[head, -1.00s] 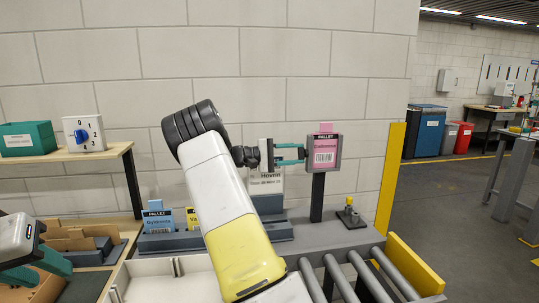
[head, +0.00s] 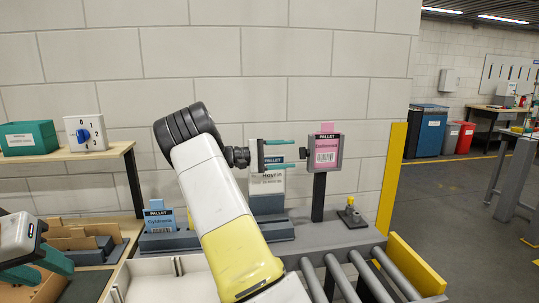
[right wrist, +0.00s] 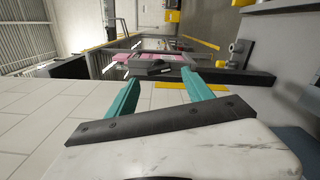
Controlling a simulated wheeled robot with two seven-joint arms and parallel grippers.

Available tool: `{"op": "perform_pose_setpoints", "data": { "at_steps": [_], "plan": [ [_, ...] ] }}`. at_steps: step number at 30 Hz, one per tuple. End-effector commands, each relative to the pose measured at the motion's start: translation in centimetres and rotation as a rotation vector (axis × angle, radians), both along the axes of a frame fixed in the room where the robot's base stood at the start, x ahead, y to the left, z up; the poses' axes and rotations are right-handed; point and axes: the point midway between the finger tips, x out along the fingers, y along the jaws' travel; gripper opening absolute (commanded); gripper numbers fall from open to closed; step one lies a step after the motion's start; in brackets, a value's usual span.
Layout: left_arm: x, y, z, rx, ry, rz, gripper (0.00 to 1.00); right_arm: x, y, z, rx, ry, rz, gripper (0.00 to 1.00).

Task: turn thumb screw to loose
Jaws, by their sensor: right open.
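A pink pallet card (head: 325,143) sits in a grey holder (head: 340,153) on a dark post. A small dark thumb screw (head: 303,153) sticks out of the holder's left side. My right gripper (head: 292,154) is open and empty, its teal fingers pointing right at the screw, with a small gap. In the right wrist view, the fingertips (right wrist: 162,78) stand apart, with the holder's dark side (right wrist: 152,68) and pink card (right wrist: 140,58) beyond; the screw is hard to make out there. My left gripper (head: 38,268) is at the lower left, its fingers apart.
A dial box (head: 86,132) sits on the left shelf.

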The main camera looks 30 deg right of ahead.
Motion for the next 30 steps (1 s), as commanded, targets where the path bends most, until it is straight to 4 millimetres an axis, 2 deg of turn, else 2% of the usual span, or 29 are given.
{"op": "perform_pose_setpoints", "data": {
  "at_steps": [4, 10, 25, 28, 30],
  "plan": [
    [0.0, 0.0, 0.0, 0.000, 0.000, 0.000, 0.36, 0.8, 2.4, 0.0, 0.000, -0.001, 0.003, 0.60],
    [0.0, 0.0, 0.0, 0.000, 0.000, 0.000, 0.36, 1.3, 4.0, 0.0, 0.001, 0.000, 0.000, 0.60],
    [0.0, 0.0, 0.0, 0.000, 0.000, 0.000, 0.36, 1.2, 4.0, 0.0, 0.006, -0.002, -0.001, 0.60],
    [0.0, 0.0, 0.0, 0.000, 0.000, 0.000, 0.36, 0.2, 3.5, -0.3, 0.061, -0.013, -0.012, 0.60],
    [0.0, 0.0, 0.0, 0.000, 0.000, 0.000, 0.36, -1.1, 3.0, -0.8, 0.148, -0.031, -0.023, 0.60]
  ]
}}
